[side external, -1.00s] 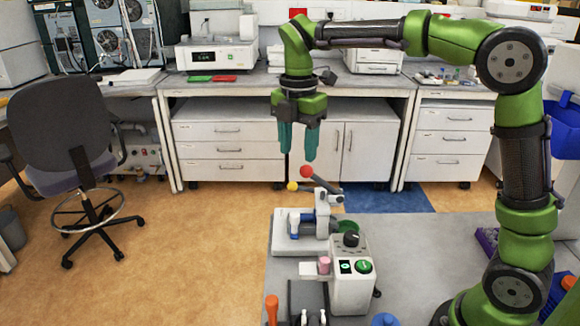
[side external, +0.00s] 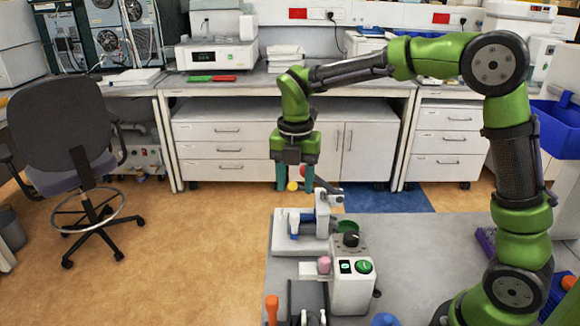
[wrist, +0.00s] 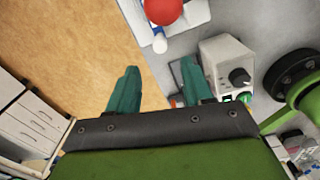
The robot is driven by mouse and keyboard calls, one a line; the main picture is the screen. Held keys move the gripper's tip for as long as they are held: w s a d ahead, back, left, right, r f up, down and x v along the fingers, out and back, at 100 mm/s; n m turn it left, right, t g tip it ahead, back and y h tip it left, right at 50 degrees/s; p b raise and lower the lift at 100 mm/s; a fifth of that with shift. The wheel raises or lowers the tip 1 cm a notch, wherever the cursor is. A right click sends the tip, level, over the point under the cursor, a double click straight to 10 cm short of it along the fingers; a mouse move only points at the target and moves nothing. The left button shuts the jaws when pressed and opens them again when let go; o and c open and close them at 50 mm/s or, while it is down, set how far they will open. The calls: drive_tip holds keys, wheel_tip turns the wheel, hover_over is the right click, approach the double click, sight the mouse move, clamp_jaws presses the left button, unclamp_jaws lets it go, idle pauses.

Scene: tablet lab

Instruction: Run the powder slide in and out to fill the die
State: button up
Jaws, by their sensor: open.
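The small press (side external: 315,225) stands on the grey bench with a white base, a blue part (side external: 294,222) at its left side and levers above. One lever ends in a yellow ball (side external: 292,186); a red ball (side external: 303,171) shows close by. I cannot tell for sure which part is the powder slide. My gripper (side external: 294,186) points down with its teal fingers apart and empty, and the balls appear between them in the side view. In the wrist view the red ball (wrist: 163,10) lies beyond the open fingertips (wrist: 158,70), with no contact visible.
A control box (side external: 352,280) with a black knob and green button stands in front of the press. An orange-handled tool (side external: 271,308) is at the front edge. The bench's right middle is clear.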

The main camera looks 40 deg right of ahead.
sight(294, 214)
wheel_tip(294, 214, down, 8)
drive_tip(key=shift+f, duration=0.15)
idle(0.3)
clamp_jaws()
